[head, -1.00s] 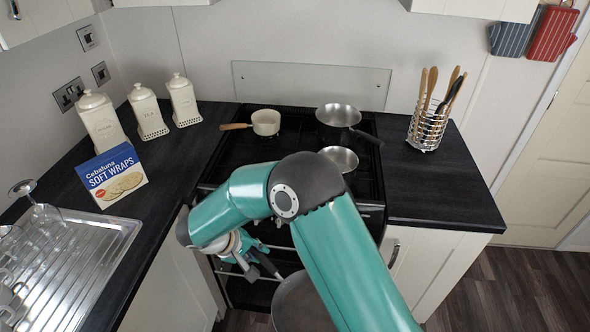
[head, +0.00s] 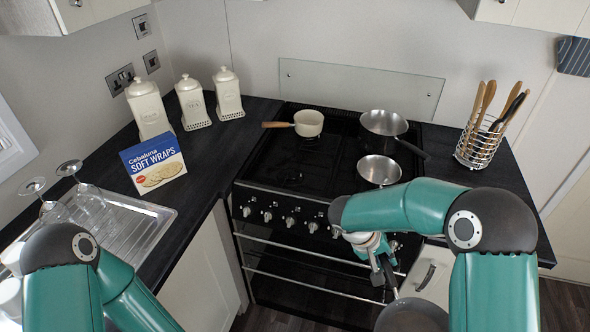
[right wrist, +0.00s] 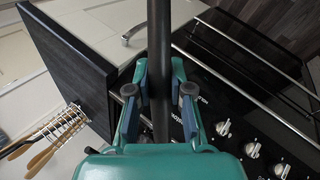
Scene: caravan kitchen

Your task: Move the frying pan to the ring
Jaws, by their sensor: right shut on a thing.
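The frying pan (head: 412,316) is grey and round, cut off by the bottom edge of the head view, low in front of the right cupboard. My right gripper (head: 385,274) is shut on its dark handle, which runs between the fingers (right wrist: 160,98) in the right wrist view; the pan body is out of that view. The black hob (head: 330,150) has a bare front-left ring (head: 289,174). A cream saucepan (head: 308,123) stands at back left, a steel saucepan (head: 384,124) at back right and a small steel pan (head: 379,170) at front right. My left gripper is out of view.
A wraps box (head: 154,163), cream canisters (head: 191,104) and glasses by the sink (head: 140,222) are on the left. A utensil rack (head: 477,148) stands on the right counter. Knobs (head: 290,221) and rails line the cooker front. My left arm shows at lower left.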

